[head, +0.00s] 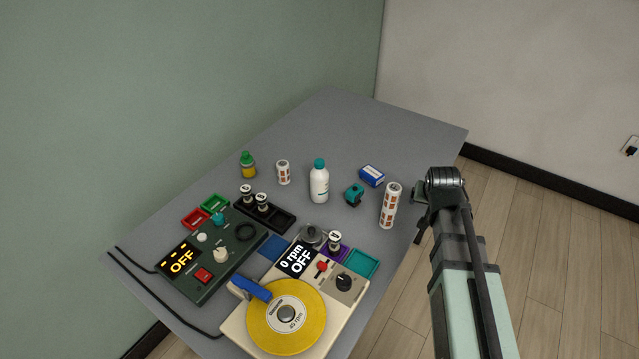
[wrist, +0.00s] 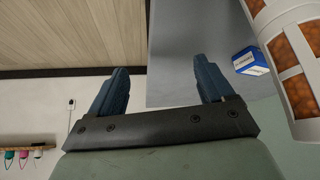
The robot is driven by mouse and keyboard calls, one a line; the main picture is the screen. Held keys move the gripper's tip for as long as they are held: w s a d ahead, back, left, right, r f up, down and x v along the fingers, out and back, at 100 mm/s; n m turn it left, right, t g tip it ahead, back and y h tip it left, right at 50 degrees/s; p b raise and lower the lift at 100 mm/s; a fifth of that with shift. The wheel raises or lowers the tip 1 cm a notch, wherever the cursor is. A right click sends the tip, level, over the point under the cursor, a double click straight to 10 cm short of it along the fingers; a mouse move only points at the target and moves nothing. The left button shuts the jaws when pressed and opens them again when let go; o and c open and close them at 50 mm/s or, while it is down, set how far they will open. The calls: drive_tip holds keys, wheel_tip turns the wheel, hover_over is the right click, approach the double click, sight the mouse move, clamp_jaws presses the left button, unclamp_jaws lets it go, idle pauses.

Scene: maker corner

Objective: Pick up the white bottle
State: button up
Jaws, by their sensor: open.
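The white bottle (head: 319,185) with a teal cap stands upright near the middle of the grey table in the head view. It does not show in the wrist view. My gripper (head: 420,222) is beyond the table's right edge in the head view, to the right of the bottle and well apart from it. In the wrist view my gripper (wrist: 161,88) is open, its two fingers wide apart with nothing between them.
A tall patterned cylinder (head: 390,205) stands between my gripper and the bottle. A teal object (head: 353,194) and blue box (head: 371,175) sit right of the bottle. A shorter cylinder (head: 283,172) and yellow bottle (head: 248,166) stand left. Devices fill the front; the table's back (head: 350,120) is clear.

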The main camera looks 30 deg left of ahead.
drive_tip(key=w+a+r+g+y, duration=0.1)
drive_tip(key=w+a+r+y, duration=0.2)
drive_tip(key=a, duration=0.4)
drive_tip(key=n, duration=0.6)
approach(320, 162)
drive_tip(key=shift+g, duration=0.3)
drive_tip(key=x, duration=0.7)
drive_tip(key=shift+f, duration=0.1)
drive_tip(key=shift+w+x, duration=0.1)
drive_tip(key=shift+x, duration=1.25)
drive_tip(key=shift+w+x, duration=0.15)
drive_tip(key=shift+x, duration=1.2)
clamp_jaws()
